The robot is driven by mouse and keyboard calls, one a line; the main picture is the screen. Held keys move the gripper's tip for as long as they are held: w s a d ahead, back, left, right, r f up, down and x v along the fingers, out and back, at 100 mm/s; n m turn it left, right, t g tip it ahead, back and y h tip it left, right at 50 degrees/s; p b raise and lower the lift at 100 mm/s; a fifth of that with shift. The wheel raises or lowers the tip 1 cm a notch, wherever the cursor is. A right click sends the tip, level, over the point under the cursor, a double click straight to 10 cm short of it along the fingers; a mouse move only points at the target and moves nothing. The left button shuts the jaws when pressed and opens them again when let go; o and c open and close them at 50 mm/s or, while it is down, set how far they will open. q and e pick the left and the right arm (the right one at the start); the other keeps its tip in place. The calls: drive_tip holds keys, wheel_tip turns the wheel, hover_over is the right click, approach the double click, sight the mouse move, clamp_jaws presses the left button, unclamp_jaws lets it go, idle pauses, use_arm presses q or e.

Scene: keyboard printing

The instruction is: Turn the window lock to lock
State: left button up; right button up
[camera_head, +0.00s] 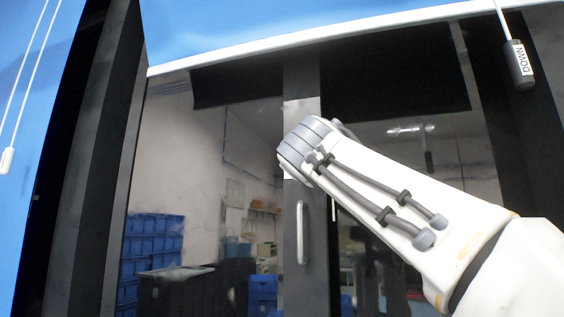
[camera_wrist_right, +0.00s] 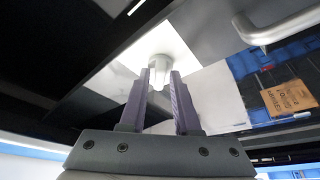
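The window lock (camera_wrist_right: 159,62) is a pale round base with a small lever, on the window frame, in the right wrist view. My right gripper (camera_wrist_right: 161,78) has its two dark fingers apart, one on each side of the lever. Narrow gaps seem to show between fingers and lever, so I cannot tell whether they touch. In the head view my right arm comes in from the right and its wrist covers the lock and fingers. My left gripper is not in view.
A vertical window handle (camera_head: 301,232) stands on the dark middle frame (camera_head: 293,265) below my wrist. A black cord weight (camera_head: 519,65) marked DOWN hangs at upper right. A white cord pull (camera_head: 7,160) hangs at left, by the blue wall. Blue crates (camera_head: 152,243) show behind the glass.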

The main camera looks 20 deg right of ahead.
drive_tip(key=shift+o, duration=0.3)
drive_tip(key=b+v, duration=0.5)
drive_tip(key=v, duration=0.5)
drive_tip(key=shift+s+f+b, duration=0.2)
drive_tip(key=shift+b, duration=0.1)
drive_tip(key=shift+a, duration=0.1)
